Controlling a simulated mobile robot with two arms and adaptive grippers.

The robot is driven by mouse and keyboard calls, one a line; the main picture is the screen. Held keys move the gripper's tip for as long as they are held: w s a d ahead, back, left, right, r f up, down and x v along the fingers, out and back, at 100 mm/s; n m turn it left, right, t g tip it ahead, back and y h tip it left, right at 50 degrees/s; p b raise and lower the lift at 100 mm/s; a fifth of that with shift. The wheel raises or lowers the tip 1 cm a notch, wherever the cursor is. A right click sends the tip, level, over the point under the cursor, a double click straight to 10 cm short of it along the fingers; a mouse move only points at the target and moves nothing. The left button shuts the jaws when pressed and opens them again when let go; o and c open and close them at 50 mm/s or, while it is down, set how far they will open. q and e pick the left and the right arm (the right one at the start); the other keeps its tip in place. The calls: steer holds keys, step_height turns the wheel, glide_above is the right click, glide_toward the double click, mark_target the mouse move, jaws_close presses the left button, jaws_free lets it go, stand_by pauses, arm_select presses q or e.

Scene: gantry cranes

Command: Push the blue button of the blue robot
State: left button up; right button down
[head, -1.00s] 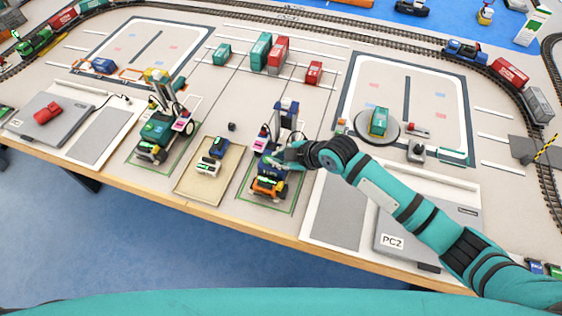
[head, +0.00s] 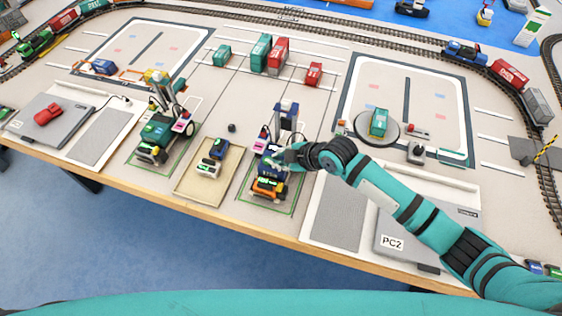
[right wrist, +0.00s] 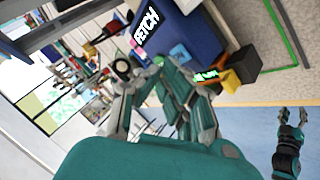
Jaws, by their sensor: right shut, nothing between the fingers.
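The blue robot (head: 285,118) is a small wheeled model with a dark blue mast and an orange front part, standing in a green-outlined bay. In the right wrist view its blue body marked FETCH (right wrist: 181,27) is just beyond my fingers. A small light-blue piece (right wrist: 180,53) shows near the fingertips; I cannot tell if it is the button or if it is touched. My right gripper (head: 277,162) is shut and empty, over the robot's middle and hiding part of it. My left gripper (right wrist: 293,115) shows open and empty in the right wrist view, away from the robot.
A green robot (head: 158,130) stands in the bay to the left. A beige tray (head: 187,190) with small vehicles lies between the bays. A grey box marked PC2 (head: 415,230) lies under my right arm. Small containers (head: 261,52) stand behind. The table's front edge is close.

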steer(key=shift+r+p, duration=0.3)
steer(key=shift+r, duration=0.25)
step_height(320, 180, up, 6)
steer(key=p, duration=0.5)
steer(key=shift+s+d+f, duration=0.1)
stand_by(0.4)
